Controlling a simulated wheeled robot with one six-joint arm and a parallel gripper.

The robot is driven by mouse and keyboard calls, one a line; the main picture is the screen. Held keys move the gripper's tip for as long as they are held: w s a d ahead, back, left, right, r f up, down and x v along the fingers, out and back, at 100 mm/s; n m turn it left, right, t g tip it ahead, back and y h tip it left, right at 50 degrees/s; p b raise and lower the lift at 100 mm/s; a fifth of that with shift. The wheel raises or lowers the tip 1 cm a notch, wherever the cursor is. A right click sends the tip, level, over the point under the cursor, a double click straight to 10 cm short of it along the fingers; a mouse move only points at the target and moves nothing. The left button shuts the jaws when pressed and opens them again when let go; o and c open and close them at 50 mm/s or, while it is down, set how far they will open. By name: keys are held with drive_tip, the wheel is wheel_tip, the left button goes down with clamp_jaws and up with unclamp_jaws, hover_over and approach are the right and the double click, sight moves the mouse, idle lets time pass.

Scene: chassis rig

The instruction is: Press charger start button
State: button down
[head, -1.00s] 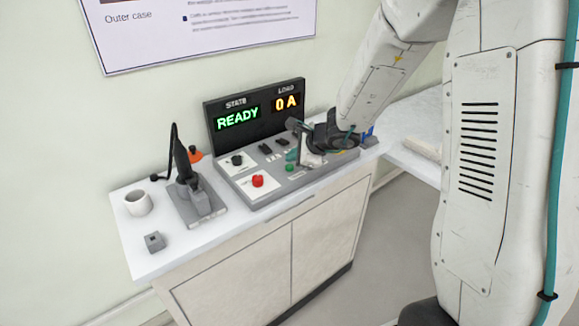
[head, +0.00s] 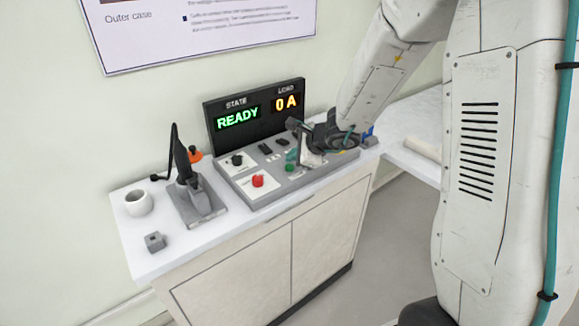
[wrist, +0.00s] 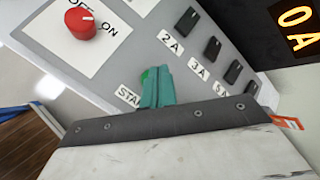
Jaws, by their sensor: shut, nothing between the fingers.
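The charger panel (head: 291,188) is a grey console on the cabinet. Its display (head: 254,110) reads READY in green and 0 A in orange. The green start button (head: 289,168) sits near the panel's front edge. In the wrist view the green button (wrist: 146,76) shows only as a sliver behind the fingers, beside a partly covered label beginning "STA". My gripper (wrist: 157,82) has teal fingers held together, with nothing between them. It also shows in the head view (head: 291,156), over the panel close to the button. Whether the fingertips touch the button cannot be told.
A red knob (head: 258,181) with an OFF/ON label is left of the button. Black switches (wrist: 212,47) marked 2A and 3A stand behind. A charging handle in a holder (head: 196,200), a white mug (head: 139,203) and a small grey block (head: 155,242) stand on the left.

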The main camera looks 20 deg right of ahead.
sight(292, 168)
drive_tip(key=shift+f, duration=0.4)
drive_tip(key=shift+f, duration=0.45)
idle(0.6)
drive_tip(key=shift+r, duration=0.9)
drive_tip(key=shift+r, duration=2.5)
drive_tip(key=shift+a, duration=0.1)
